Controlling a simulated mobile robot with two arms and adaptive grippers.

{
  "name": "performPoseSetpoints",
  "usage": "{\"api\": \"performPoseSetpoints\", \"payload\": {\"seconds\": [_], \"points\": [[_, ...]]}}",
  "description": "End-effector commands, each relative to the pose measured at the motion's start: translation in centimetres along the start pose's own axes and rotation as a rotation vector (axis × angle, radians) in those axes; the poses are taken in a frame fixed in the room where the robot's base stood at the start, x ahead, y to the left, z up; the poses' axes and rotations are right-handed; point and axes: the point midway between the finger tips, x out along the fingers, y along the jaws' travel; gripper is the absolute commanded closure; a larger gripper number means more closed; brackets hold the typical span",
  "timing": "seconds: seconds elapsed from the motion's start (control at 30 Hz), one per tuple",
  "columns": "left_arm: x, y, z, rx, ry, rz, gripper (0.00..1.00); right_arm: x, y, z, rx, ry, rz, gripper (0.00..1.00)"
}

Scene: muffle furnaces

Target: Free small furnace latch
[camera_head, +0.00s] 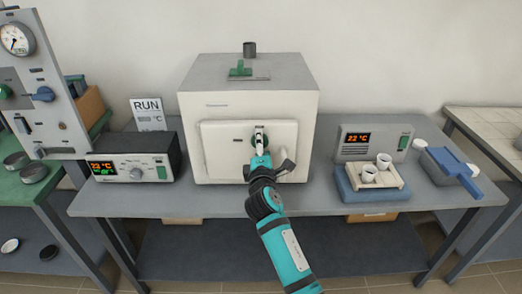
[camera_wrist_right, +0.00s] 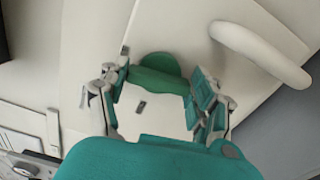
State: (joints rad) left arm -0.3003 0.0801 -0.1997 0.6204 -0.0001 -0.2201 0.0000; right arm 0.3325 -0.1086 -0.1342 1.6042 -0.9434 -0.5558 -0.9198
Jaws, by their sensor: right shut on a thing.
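The small furnace (camera_head: 205,100) is a pale box on the middle of the bench, with its front door (camera_head: 222,150) closed. A green latch (camera_wrist_right: 155,64) sits on the door face; in the head view it is mostly hidden behind the gripper. My right gripper (camera_head: 259,142) reaches up to the door front. In the right wrist view, the fingers of my right gripper (camera_wrist_right: 160,78) stand on both sides of the latch and are shut on it. My left gripper is not in view.
A pale curved handle (camera_wrist_right: 262,52) is close beside the right fingers. A controller (camera_head: 135,170) reading 22 °C stands left of the furnace. To the right are a grey display unit (camera_head: 375,142), a blue block with a tray of white cups (camera_head: 384,161), and a blue-handled tool (camera_head: 452,165).

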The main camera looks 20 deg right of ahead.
Motion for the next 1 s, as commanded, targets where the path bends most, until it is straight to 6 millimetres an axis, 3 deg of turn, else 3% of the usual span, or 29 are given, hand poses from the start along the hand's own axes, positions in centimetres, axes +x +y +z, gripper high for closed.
{"api": "performPoseSetpoints", "payload": {"seconds": [0.3, 0.87, 0.9, 1.0], "points": [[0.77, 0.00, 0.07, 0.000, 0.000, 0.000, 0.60, -0.02, -0.23, -0.03, 0.135, 0.000, -0.002, 0.68], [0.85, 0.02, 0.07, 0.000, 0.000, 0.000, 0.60, -0.01, -0.19, -0.01, 0.168, 0.000, -0.003, 0.68], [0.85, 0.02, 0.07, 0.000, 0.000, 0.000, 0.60, -0.01, -0.19, -0.01, 0.168, 0.000, -0.004, 0.35], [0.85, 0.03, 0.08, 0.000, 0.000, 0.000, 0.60, -0.01, -0.18, -0.01, 0.167, 0.000, -0.003, 0.21]]}}
